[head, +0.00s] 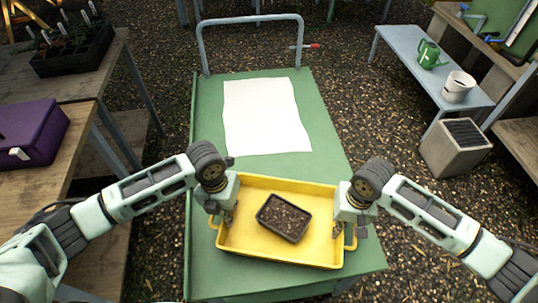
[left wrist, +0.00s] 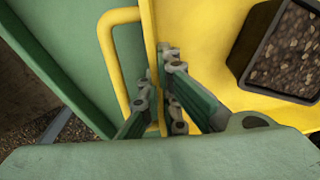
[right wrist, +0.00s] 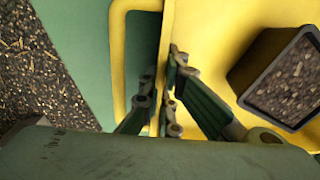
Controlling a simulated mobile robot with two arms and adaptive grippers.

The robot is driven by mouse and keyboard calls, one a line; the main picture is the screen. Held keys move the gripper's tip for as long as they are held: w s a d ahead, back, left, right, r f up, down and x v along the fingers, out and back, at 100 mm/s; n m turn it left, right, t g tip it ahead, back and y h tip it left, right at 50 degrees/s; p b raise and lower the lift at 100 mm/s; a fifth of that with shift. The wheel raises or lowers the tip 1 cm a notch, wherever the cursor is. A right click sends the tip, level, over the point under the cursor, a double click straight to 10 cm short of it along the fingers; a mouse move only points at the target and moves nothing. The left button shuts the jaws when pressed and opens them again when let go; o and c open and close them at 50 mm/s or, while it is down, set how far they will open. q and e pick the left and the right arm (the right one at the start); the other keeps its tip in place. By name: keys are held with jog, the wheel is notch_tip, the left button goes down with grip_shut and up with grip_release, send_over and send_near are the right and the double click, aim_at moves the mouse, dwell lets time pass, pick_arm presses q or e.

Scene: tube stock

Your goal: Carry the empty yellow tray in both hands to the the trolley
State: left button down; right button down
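The yellow tray (head: 290,185) is at the near end of the green-topped trolley (head: 330,130). It is not empty: a black pot of soil (head: 283,218) sits inside it, also seen in the left wrist view (left wrist: 285,50) and the right wrist view (right wrist: 285,80). My left gripper (head: 224,212) has its fingers on both sides of the tray's left wall and is shut on it. My right gripper (head: 348,216) is shut on the right wall in the same way. The tray looks level; I cannot tell whether it touches the trolley top.
A white sheet (head: 262,115) lies on the trolley beyond the tray. The trolley's grey push handle (head: 250,20) is at the far end. A wooden bench with a purple box (head: 30,135) is at left. At right are a grey bench (head: 410,62) and a planter (head: 455,150).

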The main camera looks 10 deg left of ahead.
pick_arm(q)
jog(key=shift+a+f+b, duration=0.1)
jog(key=shift+f+b, duration=0.4)
jog(key=shift+f, duration=0.2)
pick_arm(e)
jog(key=shift+d+f, duration=0.1)
jog(key=shift+f, duration=0.6)
pick_arm(q)
jog(key=c, duration=2)
grip_release()
jog(key=shift+r, duration=0.2)
pick_arm(e)
jog(key=c, duration=2)
grip_release()
jog(key=shift+r, duration=0.2)
